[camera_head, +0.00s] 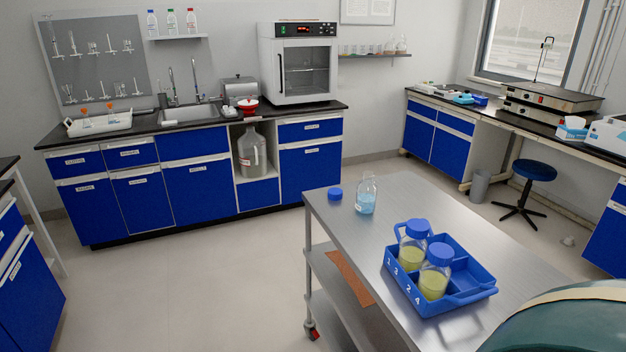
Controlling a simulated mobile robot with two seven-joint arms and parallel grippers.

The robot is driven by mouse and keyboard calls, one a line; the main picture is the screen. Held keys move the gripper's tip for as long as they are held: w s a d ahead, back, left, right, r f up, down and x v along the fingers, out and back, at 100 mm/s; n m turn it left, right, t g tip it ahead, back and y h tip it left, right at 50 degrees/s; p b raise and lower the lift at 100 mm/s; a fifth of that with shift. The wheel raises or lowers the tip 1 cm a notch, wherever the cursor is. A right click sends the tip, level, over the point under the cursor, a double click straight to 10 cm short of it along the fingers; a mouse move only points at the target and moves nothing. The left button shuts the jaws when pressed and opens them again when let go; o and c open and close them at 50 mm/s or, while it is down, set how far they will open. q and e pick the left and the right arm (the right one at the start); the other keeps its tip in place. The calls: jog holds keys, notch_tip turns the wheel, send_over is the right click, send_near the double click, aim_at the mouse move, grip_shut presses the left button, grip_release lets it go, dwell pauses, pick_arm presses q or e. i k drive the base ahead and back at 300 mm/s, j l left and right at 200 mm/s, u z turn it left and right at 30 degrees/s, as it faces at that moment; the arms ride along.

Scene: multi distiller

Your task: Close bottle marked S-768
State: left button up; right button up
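An open clear bottle (366,196) with pale blue liquid stands upright on the steel cart (415,200), near its far left end. A blue screw cap (335,194) lies on the cart just left of the bottle, apart from it. Two capped bottles with yellow-green liquid, a rear one (412,255) and a front one (434,282), stand in a blue carrier (470,295) with numbered compartments. No bottle label is readable, so I cannot tell which is S-768. Neither of my grippers is in view.
The cart's middle, between the open bottle and the carrier, is clear. A teal rounded surface (570,325) fills the lower right corner. A counter with sink (190,113) and an oven (298,65) stand behind. A blue stool (534,170) stands at right.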

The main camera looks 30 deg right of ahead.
aim_at(366, 190)
jog(key=i, duration=2.9)
jog(key=z, duration=3.8)
